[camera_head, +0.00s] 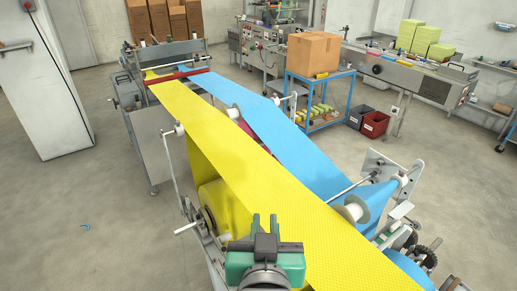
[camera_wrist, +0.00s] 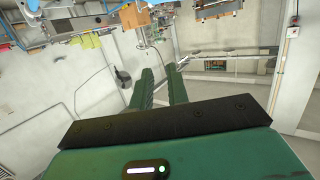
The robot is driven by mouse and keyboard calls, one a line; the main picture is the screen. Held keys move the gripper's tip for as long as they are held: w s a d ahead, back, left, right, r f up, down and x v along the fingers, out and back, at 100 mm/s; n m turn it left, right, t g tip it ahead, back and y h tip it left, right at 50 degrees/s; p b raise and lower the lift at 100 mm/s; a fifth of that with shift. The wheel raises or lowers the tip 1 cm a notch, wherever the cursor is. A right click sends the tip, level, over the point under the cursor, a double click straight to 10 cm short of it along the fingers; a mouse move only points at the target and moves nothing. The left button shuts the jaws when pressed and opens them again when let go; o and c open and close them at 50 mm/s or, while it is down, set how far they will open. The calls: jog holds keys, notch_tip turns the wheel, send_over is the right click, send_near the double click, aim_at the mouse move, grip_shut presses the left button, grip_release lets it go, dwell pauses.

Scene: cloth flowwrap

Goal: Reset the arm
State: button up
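My gripper (camera_head: 264,224) is at the bottom middle of the head view, above or in front of the near end of the yellow web (camera_head: 230,132). Its two green fingers point up and away in the picture, with a gap between them. In the wrist view my gripper (camera_wrist: 160,82) shows the fingers apart, with nothing between them. The wrist view is tilted, with floor, wall and machinery beyond the fingers. I cannot tell the exact clearance between my gripper and the web.
A blue web (camera_head: 285,140) runs beside the yellow one on the machine. A cardboard box (camera_head: 314,54) sits on a blue cart (camera_head: 320,92). Red and dark bins (camera_head: 374,124) stand on the floor. A white cabinet (camera_head: 45,85) stands left. The floor (camera_head: 60,200) at left is mostly clear.

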jog(key=s+r+t+p, duration=0.3)
jog(key=s+r+p, duration=0.1)
jog(key=r, duration=0.9)
jog(key=s+a+r+t+p, duration=0.1)
jog(key=s+r+t+p, duration=0.2)
jog(key=r, duration=1.1)
jog(key=s+r+t+p, duration=0.3)
jog(key=s+r+p, duration=0.2)
jog(key=r, duration=0.8)
jog(key=p, duration=0.3)
jog(key=shift+a+r+y, duration=0.25)
jog(key=shift+y, duration=0.05)
jog(key=shift+f, duration=0.1)
